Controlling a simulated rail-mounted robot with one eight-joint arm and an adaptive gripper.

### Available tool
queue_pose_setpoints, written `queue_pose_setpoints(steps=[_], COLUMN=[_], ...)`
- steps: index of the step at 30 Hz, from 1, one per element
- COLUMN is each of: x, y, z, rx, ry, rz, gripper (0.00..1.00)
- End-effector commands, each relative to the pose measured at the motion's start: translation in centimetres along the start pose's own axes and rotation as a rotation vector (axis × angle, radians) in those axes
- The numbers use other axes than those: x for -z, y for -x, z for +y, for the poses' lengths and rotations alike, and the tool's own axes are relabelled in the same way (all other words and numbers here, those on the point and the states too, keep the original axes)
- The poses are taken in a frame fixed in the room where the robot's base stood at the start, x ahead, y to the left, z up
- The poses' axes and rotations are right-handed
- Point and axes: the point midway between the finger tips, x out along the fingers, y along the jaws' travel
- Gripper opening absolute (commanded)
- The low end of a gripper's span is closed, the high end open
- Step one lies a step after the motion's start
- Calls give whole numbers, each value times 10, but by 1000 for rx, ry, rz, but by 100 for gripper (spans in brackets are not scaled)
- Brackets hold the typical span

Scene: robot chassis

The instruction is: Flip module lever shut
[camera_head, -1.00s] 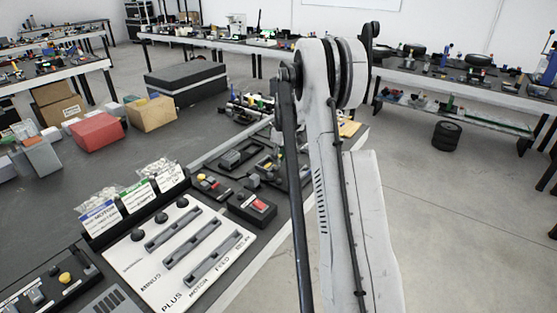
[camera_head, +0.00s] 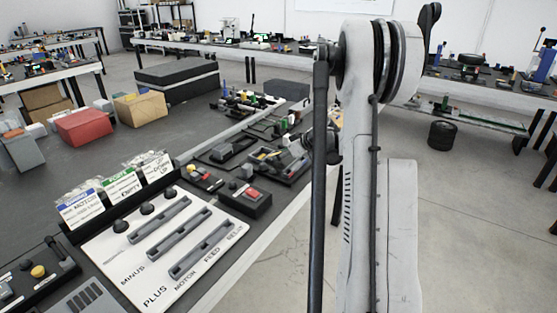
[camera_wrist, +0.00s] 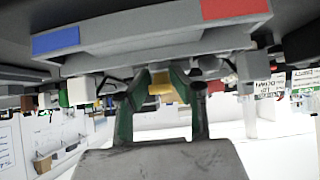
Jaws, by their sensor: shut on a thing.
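My gripper (camera_wrist: 162,82) shows in the wrist view, its two fingers with green inner sides closed around a small yellow piece (camera_wrist: 160,88). This piece looks like a lever handle, but I cannot be sure. A grey module body (camera_wrist: 150,42) with a blue patch at left and a red patch at right spans the top of the wrist view, just beyond the fingertips. In the head view, a dark module with a yellow part (camera_head: 268,156) lies on the bench left of my arm. My arm blocks part of that area, and the fingertips cannot be made out there.
A white panel with three grey slots (camera_head: 170,245) lies at the front of the bench, with labelled bags (camera_head: 120,185) behind it. A box with a red button (camera_head: 250,198) sits between the panel and the modules. Open floor (camera_head: 480,210) lies right of the bench.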

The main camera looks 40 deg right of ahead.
Motion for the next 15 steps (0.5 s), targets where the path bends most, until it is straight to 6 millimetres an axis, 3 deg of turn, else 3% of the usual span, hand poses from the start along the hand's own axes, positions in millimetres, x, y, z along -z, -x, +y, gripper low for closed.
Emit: queue_pose_setpoints(steps=[15], x=[-4], y=[-1], z=[0], rx=[0], ry=[1], rz=[79], gripper=[0])
